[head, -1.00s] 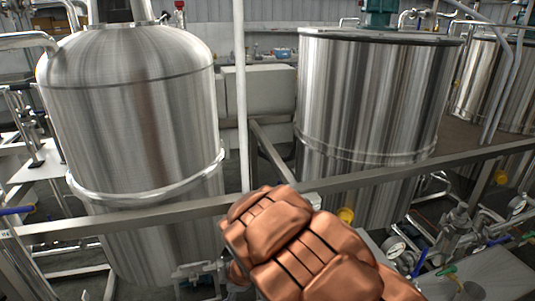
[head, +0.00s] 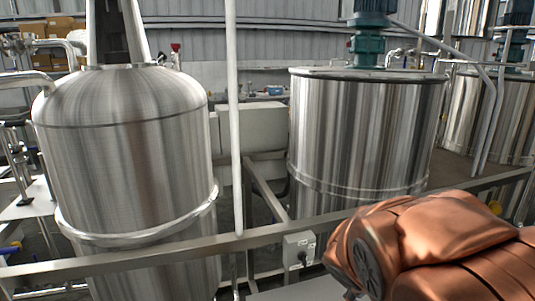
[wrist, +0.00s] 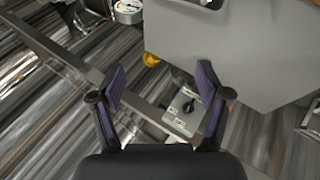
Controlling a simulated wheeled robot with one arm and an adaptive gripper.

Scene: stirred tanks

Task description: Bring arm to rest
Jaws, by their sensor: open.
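My gripper (wrist: 161,85) shows in the wrist view with its two dark fingers spread apart and nothing between them held. Beyond the fingers is a small grey switch box (wrist: 184,112) with a black knob; it looks apart from the fingers. The same box (head: 299,250) shows in the head view, below the metal rail. My copper-coloured arm fills the lower right of the head view, in front of the rail. The gripper itself does not show in the head view.
A domed steel tank (head: 125,150) stands at left and a flat-topped steel tank (head: 355,135) at centre right. A metal rail (head: 130,254) crosses in front of both. A thin white post (head: 234,120) stands between them. A gauge (wrist: 128,10) shows in the wrist view.

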